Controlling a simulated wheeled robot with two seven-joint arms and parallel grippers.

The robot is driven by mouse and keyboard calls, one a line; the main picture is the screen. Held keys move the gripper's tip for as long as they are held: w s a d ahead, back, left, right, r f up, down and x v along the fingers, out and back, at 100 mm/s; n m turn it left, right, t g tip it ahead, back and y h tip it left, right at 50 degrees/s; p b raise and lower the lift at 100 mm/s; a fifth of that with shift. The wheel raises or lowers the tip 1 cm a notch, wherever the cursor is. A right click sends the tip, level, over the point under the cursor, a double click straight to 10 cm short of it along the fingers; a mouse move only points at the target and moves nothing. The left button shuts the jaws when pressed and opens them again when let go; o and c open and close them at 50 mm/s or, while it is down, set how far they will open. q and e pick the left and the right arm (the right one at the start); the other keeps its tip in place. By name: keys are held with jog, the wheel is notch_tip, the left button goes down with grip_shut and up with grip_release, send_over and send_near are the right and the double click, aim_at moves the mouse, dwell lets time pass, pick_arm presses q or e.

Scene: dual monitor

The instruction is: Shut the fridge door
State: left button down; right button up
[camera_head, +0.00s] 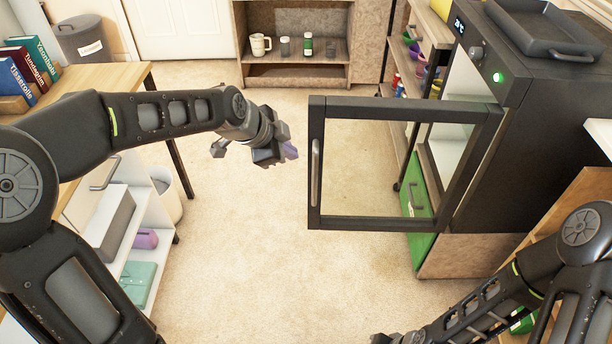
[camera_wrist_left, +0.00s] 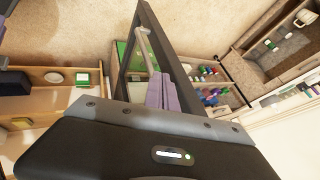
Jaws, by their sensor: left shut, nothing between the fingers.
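The fridge (camera_head: 530,130) is a black cabinet at the right of the head view. Its door (camera_head: 400,222), a black frame around clear glass, stands wide open and reaches out toward the middle of the floor. A grey vertical handle (camera_head: 316,172) sits near the door's free edge. My left gripper (camera_head: 290,151), with purple fingers, is shut and empty, left of the door's free edge and apart from it in the head view. In the left wrist view the shut fingers (camera_wrist_left: 160,93) overlap the door frame (camera_wrist_left: 172,62) near the handle (camera_wrist_left: 147,50); contact cannot be told.
A black tray (camera_head: 545,32) lies on top of the fridge. A desk with books (camera_head: 28,68) and a white shelf unit (camera_head: 110,225) stand at the left. A cupboard with a mug (camera_head: 260,45) stands at the back. The carpet (camera_head: 250,240) between is clear.

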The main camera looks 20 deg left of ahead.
pick_arm(q)
jog(key=shift+a+r, duration=0.1)
jog(key=shift+r, duration=0.2)
jog(key=shift+f, duration=0.1)
jog(key=x, duration=1)
jog(key=shift+w, duration=0.1)
